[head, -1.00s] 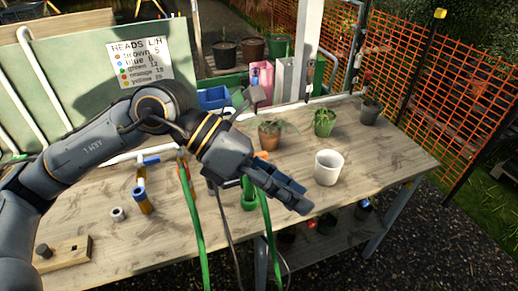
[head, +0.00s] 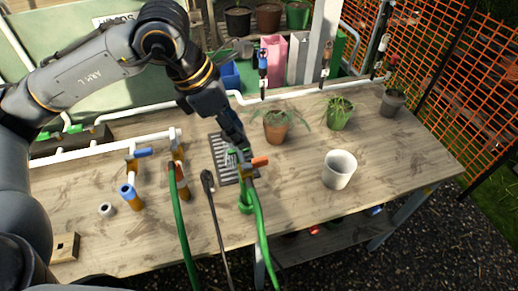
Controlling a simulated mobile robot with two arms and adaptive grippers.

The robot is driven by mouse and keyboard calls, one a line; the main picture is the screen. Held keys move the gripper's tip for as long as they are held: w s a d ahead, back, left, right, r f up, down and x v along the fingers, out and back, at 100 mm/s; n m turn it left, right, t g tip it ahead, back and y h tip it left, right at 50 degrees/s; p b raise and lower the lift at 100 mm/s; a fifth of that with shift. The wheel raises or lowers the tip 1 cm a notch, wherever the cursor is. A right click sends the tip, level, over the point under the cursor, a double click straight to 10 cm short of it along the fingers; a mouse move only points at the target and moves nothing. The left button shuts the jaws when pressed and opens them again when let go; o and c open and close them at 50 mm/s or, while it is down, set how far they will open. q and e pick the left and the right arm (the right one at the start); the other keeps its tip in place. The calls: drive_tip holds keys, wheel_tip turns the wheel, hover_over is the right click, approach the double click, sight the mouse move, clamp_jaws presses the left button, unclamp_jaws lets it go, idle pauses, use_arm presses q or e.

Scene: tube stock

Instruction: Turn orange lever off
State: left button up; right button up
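An orange lever (head: 259,161) sits on top of a small tap on a green upright fitting (head: 245,197) at the middle of the bench. It points to the right in the head view. My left gripper (head: 241,152) comes down from the upper left, with its fingertips right beside the lever and the tap. I cannot tell whether the fingers touch the lever, or how far apart they are, because they overlap the tap. My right gripper is not in view.
Green hoses (head: 180,225) and a black cable (head: 216,220) run over the bench's front edge. A tap with a blue lever (head: 143,153) stands left. A white pot (head: 340,169) and potted plants (head: 276,126) stand right. A dark grate (head: 222,160) lies behind the tap.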

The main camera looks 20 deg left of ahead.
sight(260, 159)
use_arm(q)
drive_tip(key=p+x, duration=0.1)
drive_tip(key=x, duration=0.2)
drive_tip(key=shift+d+f, duration=0.2)
drive_tip(key=shift+f, duration=0.1)
drive_tip(key=shift+x, duration=1.05)
drive_tip(key=p+x, duration=0.1)
drive_tip(key=x, duration=0.3)
drive_tip(key=shift+w+d+f+p, duration=0.1)
drive_tip(key=shift+w+f+p, duration=0.1)
drive_tip(key=shift+f+p, duration=0.15)
drive_tip(key=shift+f, duration=0.2)
drive_tip(key=shift+w+f, duration=0.1)
drive_tip(key=shift+c, duration=0.9)
drive_tip(key=c, duration=0.3)
clamp_jaws()
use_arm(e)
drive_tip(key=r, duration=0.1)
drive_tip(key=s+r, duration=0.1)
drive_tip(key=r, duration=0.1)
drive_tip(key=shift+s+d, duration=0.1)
